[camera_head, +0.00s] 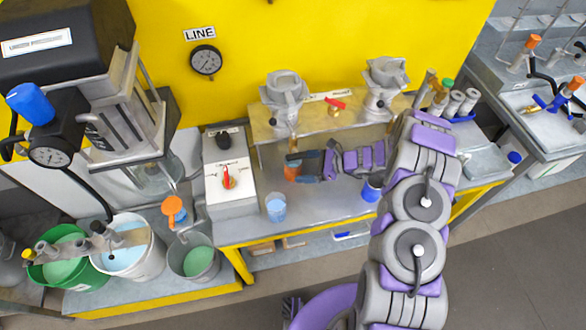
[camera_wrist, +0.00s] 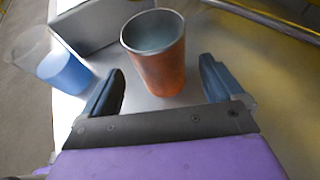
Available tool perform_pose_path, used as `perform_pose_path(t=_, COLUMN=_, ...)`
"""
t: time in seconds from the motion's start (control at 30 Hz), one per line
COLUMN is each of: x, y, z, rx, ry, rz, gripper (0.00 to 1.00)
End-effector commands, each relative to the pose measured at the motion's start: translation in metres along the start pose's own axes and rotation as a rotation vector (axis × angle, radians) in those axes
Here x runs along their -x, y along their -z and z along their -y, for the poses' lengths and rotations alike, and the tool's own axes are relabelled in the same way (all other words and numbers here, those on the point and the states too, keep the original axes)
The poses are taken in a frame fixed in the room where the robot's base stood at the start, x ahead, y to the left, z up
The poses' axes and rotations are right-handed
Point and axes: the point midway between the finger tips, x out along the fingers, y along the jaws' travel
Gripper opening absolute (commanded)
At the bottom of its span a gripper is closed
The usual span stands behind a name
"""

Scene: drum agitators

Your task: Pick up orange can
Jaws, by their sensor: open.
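The orange can (camera_wrist: 160,70) stands upright on the grey workbench in the wrist view, open at the top and empty-looking inside. My gripper (camera_wrist: 163,82) is open, with one dark finger on each side of the can. The can's lower part sits between the fingertips, with a visible gap to each finger. In the head view the can (camera_head: 292,172) is partly hidden by my gripper (camera_head: 301,162), which reaches in from the right at bench height.
A blue cup (camera_head: 276,208) stands nearer the bench's front edge; it also shows in the wrist view (camera_wrist: 65,72). A white control box (camera_head: 229,180) with a red knob stands left of the can. Another blue cup (camera_head: 371,189) is beside my arm. Metal fittings line the back.

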Motion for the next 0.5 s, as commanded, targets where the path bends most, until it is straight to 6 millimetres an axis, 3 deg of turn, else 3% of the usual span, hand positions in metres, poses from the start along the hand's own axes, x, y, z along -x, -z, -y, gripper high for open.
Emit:
perform_pose_path(t=0.3, x=-0.043, y=0.004, z=0.001, rx=-0.001, ry=-0.003, rz=0.0, gripper=0.94)
perform_pose_path(t=0.5, x=-0.049, y=0.003, z=0.002, rx=-0.001, ry=-0.001, rz=0.001, gripper=0.94)
